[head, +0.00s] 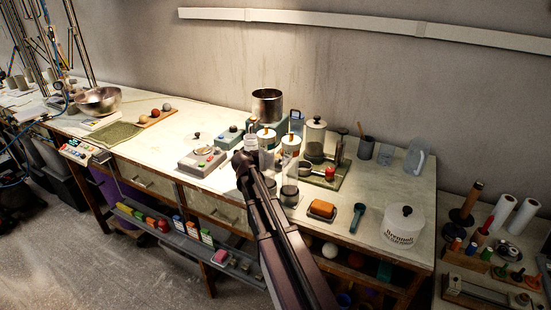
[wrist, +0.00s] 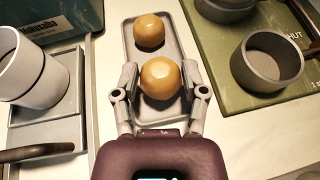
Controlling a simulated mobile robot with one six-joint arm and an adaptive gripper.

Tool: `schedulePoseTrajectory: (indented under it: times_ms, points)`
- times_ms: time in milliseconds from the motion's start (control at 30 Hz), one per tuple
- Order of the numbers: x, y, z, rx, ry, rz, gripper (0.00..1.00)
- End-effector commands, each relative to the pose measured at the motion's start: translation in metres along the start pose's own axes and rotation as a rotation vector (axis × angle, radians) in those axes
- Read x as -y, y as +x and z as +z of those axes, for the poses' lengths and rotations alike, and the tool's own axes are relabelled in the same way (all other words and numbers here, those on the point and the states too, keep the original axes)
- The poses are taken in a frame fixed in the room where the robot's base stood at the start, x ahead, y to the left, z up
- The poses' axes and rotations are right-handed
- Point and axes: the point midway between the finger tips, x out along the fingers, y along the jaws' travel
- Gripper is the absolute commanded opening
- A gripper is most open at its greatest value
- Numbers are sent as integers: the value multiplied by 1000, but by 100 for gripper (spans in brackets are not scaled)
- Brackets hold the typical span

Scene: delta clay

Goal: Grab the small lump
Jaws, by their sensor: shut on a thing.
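Two tan, rounded lumps show in the wrist view, in line with a narrow grey tray (wrist: 133,60). The far lump (wrist: 149,31) sits on the tray and looks smaller in the picture. The near lump (wrist: 160,78) is between the fingertips of my gripper (wrist: 163,80), which is shut on it, one finger on each side. I cannot tell whether the near lump touches the tray or is slightly above it. In the head view my arm covers this spot, and neither lump can be made out.
In the wrist view, a grey cup (wrist: 33,77) stands at left, and a dark-handled round pot (wrist: 268,62) sits on a green board (wrist: 228,98) at right.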

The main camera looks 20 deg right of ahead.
Motion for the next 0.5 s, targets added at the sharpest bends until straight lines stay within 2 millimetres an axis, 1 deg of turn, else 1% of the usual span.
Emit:
schedulePoseTrajectory:
  times_ms: [33,267,333,500]
  points:
    - [0,-3,7,0,0,0,9]
    - [0,-10,24,0,0,0,9]
    - [1,-22,15,0,-1,2,9]
    - [1,-55,1,1,-2,4,9]
